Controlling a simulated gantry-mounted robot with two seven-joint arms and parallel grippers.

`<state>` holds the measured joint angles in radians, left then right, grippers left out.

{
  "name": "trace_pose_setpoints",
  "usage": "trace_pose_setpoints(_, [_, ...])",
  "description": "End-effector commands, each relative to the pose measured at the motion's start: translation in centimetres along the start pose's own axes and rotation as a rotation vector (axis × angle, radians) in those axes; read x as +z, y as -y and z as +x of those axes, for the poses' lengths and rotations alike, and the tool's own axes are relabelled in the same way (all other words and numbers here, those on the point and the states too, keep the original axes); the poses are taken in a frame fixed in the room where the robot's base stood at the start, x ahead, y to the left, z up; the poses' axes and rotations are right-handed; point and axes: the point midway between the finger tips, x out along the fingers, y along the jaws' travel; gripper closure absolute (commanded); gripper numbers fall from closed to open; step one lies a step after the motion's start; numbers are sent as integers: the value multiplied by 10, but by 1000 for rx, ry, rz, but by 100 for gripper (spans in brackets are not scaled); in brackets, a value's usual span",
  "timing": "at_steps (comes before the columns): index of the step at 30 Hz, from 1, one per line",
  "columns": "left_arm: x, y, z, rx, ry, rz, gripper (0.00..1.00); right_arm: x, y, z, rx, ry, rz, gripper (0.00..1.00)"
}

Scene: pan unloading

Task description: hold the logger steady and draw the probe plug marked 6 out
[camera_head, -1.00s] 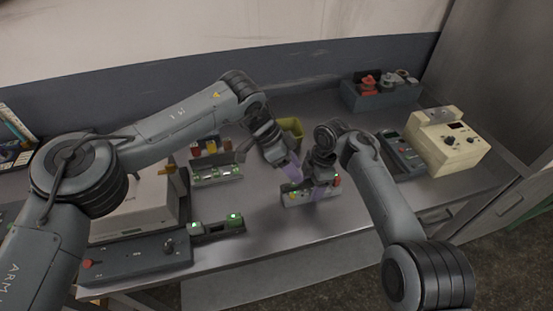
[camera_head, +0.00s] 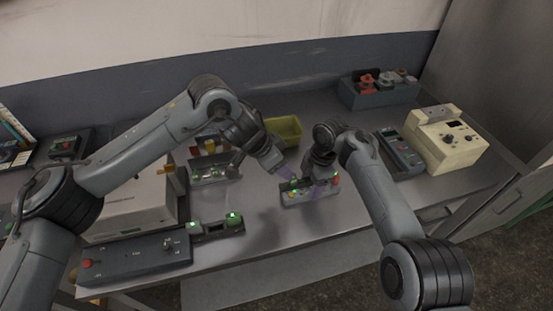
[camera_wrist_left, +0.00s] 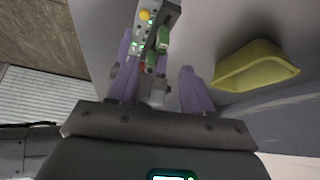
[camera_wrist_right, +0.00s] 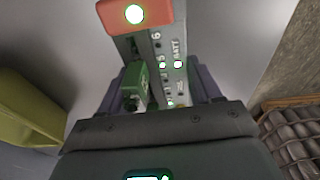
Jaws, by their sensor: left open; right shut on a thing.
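The logger (camera_head: 298,197) is a small grey box with lit indicators lying near the table's front edge. My right gripper (camera_head: 318,186) is shut on it; in the right wrist view its panel (camera_wrist_right: 168,50) lies between the fingers, with a printed 6 near a red part (camera_wrist_right: 134,14) at its end. A green plug (camera_wrist_right: 138,85) stands at the panel's side; its marking is not readable. My left gripper (camera_head: 286,172) is open, just left of and above the logger. In the left wrist view the green plug (camera_wrist_left: 163,40) and logger (camera_wrist_left: 144,30) show beyond its purple fingers.
A yellow bin (camera_head: 285,130) stands behind the logger. A second lit device (camera_head: 215,170) and a control box (camera_head: 135,262) are at left. A grey tester (camera_head: 400,152), a cream instrument (camera_head: 447,140) and a dark crate (camera_head: 380,94) are at right. The table between is clear.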

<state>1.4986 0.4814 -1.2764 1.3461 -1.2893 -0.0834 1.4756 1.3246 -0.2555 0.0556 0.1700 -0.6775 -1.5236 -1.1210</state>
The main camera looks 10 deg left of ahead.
Motion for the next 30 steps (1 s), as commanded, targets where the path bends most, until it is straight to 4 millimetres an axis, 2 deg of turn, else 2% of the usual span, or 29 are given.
trace_pose_setpoints(9, [0,-1,52,2,2,0,50,0,0,0,0,0,0,80])
trace_pose_setpoints(15, [0,0,74,1,2,0,50,0,0,0,0,0,0,80])
trace_pose_setpoints(21, [0,0,84,0,0,1,50,0,0,0,0,0,0,80])
trace_pose_setpoints(30, [0,0,86,0,0,1,50,0,0,0,0,0,0,80])
